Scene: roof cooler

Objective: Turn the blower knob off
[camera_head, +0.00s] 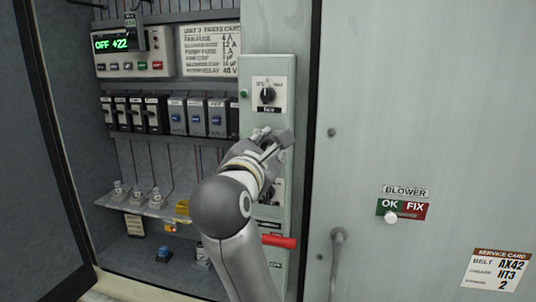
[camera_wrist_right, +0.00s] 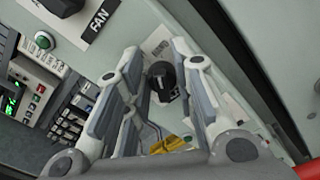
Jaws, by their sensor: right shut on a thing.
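The control panel (camera_head: 287,105) has a black knob (camera_head: 267,95) at the top; its label reads FAN in the right wrist view (camera_wrist_right: 97,20). My right gripper (camera_head: 278,140) is at the panel just below this knob. In the right wrist view, another black knob (camera_wrist_right: 160,75) on a white plate sits between the two fingers, and the gripper is shut on it. Its label cannot be read. In the head view my gripper hides that knob. A further dark knob (camera_head: 270,191) shows partly behind my wrist. My left gripper is not in view.
Breakers (camera_head: 187,116), a display (camera_head: 117,42) and a shelf (camera_head: 140,204) are inside the cabinet at left.

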